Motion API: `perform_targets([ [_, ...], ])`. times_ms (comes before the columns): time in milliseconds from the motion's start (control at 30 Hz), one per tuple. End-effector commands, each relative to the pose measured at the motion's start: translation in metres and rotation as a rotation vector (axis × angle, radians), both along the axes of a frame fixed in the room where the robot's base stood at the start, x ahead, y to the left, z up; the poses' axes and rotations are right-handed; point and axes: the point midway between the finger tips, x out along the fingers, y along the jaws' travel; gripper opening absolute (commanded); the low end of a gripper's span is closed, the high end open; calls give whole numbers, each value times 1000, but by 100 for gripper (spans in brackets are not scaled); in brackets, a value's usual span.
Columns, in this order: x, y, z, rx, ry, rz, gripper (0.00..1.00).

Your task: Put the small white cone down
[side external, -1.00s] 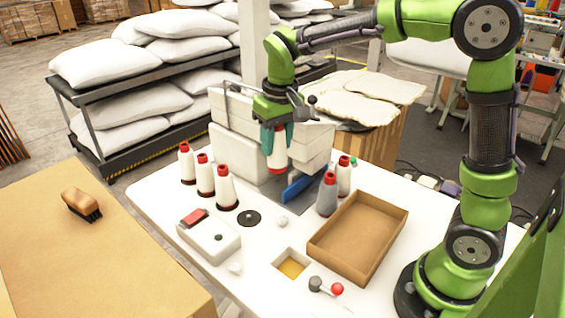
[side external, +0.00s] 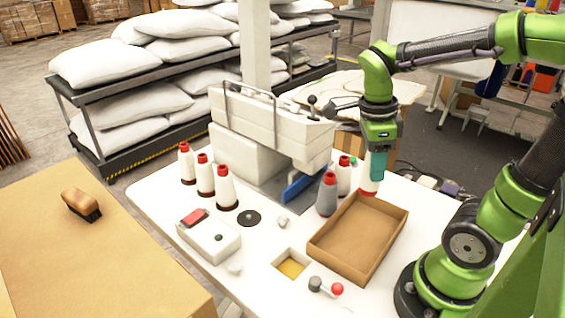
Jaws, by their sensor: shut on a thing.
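My gripper (side external: 375,172) points down, shut on a small white cone (side external: 370,184). The cone shows as a short white piece below the fingers, with a red lower end. It is just behind the far rim of the open cardboard box (side external: 390,208). I cannot tell whether the cone touches the table or hangs above it. The upper part of the cone is hidden by my gripper.
A grey cone (side external: 327,196) and a white red-topped cone (side external: 343,176) stand left of the held cone. Several white cones (side external: 205,177) stand at the table's left. The white machine (side external: 262,135) stands behind. The box looks empty.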

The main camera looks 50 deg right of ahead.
Motion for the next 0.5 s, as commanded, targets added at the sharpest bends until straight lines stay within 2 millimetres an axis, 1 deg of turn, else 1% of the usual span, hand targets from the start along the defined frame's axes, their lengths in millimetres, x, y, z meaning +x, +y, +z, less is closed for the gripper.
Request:
perform_targets([
  [33,-6,-1,-1,1,-1,-58,11],
  [100,-5,-1,-17,0,6,-53,11],
  [200,-5,-1,-34,1,7,-52,11],
  [467,-5,0,-70,1,5,-49,11],
  [500,-5,-1,-76,1,6,-50,11],
])
